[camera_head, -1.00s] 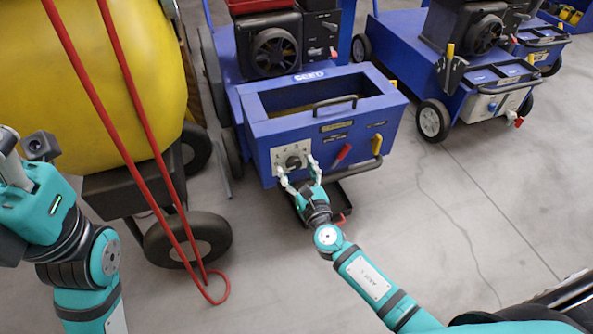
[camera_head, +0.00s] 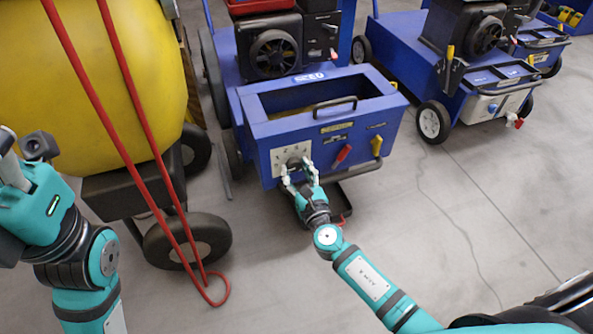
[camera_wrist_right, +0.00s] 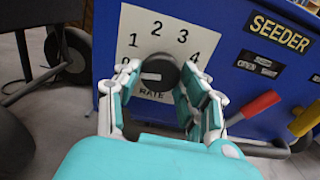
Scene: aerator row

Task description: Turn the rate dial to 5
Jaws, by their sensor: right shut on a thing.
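The rate dial (camera_wrist_right: 162,70) is a round black knob on a white plate (camera_wrist_right: 143,27) marked RATE, on the front of the blue seeder (camera_head: 330,135). In the right wrist view the numbers 0 to 4 show around it; 5 is hidden behind my finger. A pale mark on the knob lies nearly level, towards the 0 side. My right gripper (camera_head: 296,171) is shut on the dial, one finger on each side, as the right wrist view (camera_wrist_right: 160,78) also shows. My left gripper (camera_head: 22,160) is raised at the left edge, away from the seeder, partly cut off.
A red lever (camera_head: 342,154) and a yellow lever (camera_head: 376,145) stick out to the right of the dial. A yellow tank (camera_head: 85,90) on wheels, with a red hose (camera_head: 135,175), stands at left. Open floor lies at right.

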